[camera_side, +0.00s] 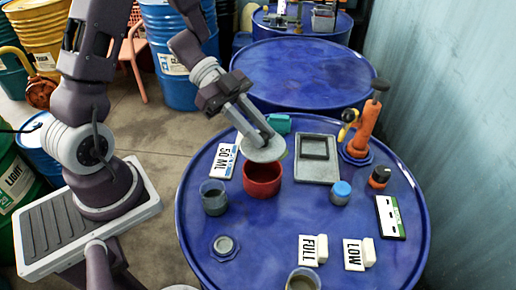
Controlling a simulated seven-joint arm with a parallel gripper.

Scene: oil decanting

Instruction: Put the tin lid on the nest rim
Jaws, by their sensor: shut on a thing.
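The tin lid (264,152) is a grey, flat round disc. My gripper (265,134) is shut on it from above, near its middle. The lid is just above the red tin (262,181), and overlaps its back rim in this view. The tin's mouth shows in part, and I cannot tell whether the lid touches it. No part is clearly marked as the nest rim. A small dark blue scalloped piece with a grey round centre (224,246) lies at the front left of the drum top. A grey tray (318,170) with a dark rectangular frame lies right of the lid.
The blue drum top (270,225) is the work surface. A dark cup (214,197) stands left of the tin, by a "50 ML" sign (227,161). A blue-capped jar (341,192), orange-handled tool (366,130), and "FULL" (313,250) and "LOW" (358,254) signs stand right.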

